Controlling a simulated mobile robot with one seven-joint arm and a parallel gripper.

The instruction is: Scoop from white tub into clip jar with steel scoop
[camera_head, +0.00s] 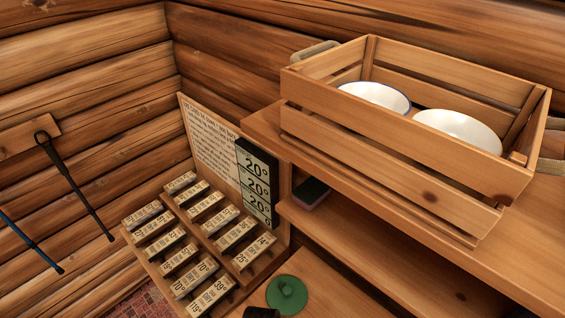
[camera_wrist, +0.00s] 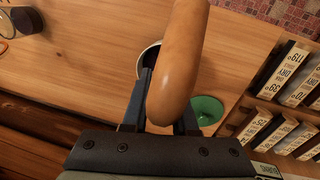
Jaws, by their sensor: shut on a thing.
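My gripper (camera_wrist: 165,105) is shut on a smooth orange-brown wooden handle (camera_wrist: 182,55), which I take to be the steel scoop's; its steel part is not in view. Behind the handle and left finger, a round white rim with a dark inside (camera_wrist: 151,50) shows in the wrist view, probably the white tub. It is mostly hidden. At the top left corner of the wrist view, a cut-off object with wire and an orange ring (camera_wrist: 6,44) may be the clip jar. In the head view neither tub nor jar can be made out.
A green round lid (camera_head: 287,295) lies on the lower wooden counter; it also shows in the wrist view (camera_wrist: 205,108). A rack of labelled blocks (camera_head: 180,258) stands left. A slatted crate (camera_head: 400,140) with white bowls (camera_head: 458,130) is on the upper shelf. Bare counter (camera_wrist: 85,60) lies left of the rim.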

